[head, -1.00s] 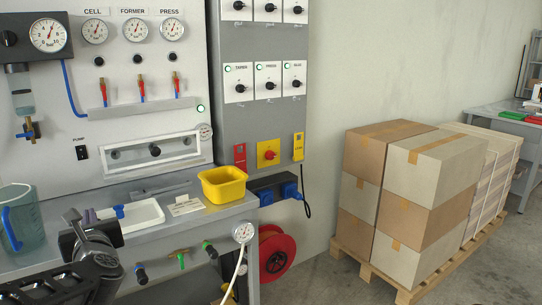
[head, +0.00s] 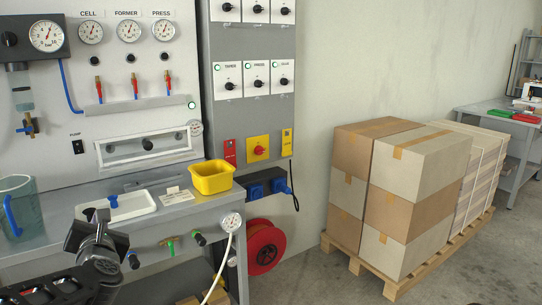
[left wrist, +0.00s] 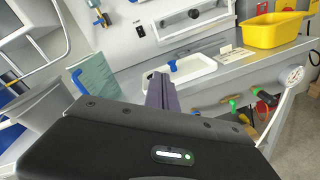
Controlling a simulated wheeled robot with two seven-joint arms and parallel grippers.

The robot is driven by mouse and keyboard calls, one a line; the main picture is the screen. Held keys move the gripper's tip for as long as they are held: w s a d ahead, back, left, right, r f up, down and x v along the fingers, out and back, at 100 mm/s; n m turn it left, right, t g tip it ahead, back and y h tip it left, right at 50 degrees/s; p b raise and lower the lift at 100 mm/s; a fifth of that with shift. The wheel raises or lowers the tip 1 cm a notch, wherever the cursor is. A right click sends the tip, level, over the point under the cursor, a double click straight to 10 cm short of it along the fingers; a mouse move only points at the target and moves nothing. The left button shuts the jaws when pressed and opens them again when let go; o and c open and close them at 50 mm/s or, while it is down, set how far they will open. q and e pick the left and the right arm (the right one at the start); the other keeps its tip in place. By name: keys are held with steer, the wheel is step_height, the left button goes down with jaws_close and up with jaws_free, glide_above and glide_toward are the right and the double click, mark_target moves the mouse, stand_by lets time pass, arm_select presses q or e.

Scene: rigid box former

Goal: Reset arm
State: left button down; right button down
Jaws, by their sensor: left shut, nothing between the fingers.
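My left arm comes in at the lower left of the head view, with its black left gripper (head: 88,238) in front of the grey workbench (head: 171,215). In the left wrist view the two fingers (left wrist: 161,92) are together, shut and empty, pointing toward the bench. They appear clear of the white tray (left wrist: 190,70) behind them. My right gripper is in neither view.
On the bench stand a clear jug (head: 20,208) with a blue handle, a white tray (head: 128,206) and a yellow bin (head: 212,178). Valves and a gauge (head: 231,222) line its front edge. A pallet (head: 394,287) of stacked boxes (head: 407,180) stands right, with bare floor beside it.

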arm_select(q)
steer(key=s+d+f+m+g+h, duration=0.1)
steer(key=d+f+m+g+h, duration=0.15)
steer(key=d+f+m, duration=0.65)
steer(key=s+d+f+m+g+h, duration=0.1)
steer(key=d+f+m+h, duration=0.3)
steer(key=f+m, duration=0.65)
steer(key=s+d+f+m+g+h, duration=0.1)
steer(key=d+f+m+h, duration=0.35)
steer(key=f, duration=0.95)
steer(key=s+d+f+m+g+h, duration=0.1)
steer(key=s+d+f+m+g, duration=0.2)
steer(key=s+d+f, duration=0.35)
steer(key=s+d+f+m+g, duration=0.35)
steer(key=s+f, duration=0.35)
steer(key=s, duration=0.4)
steer(key=s+d+f+m+g+h, duration=0.1)
steer(key=s+d+f+m+g, duration=0.1)
steer(key=s+d+f+m, duration=0.35)
steer(key=s+d+r+n+p, duration=0.1)
steer(key=s+r+p, duration=0.3)
steer(key=r+p, duration=0.9)
steer(key=n+p, duration=0.1)
steer(key=p, duration=0.2)
steer(key=shift+r+g, duration=0.35)
steer(key=shift+g, duration=0.05)
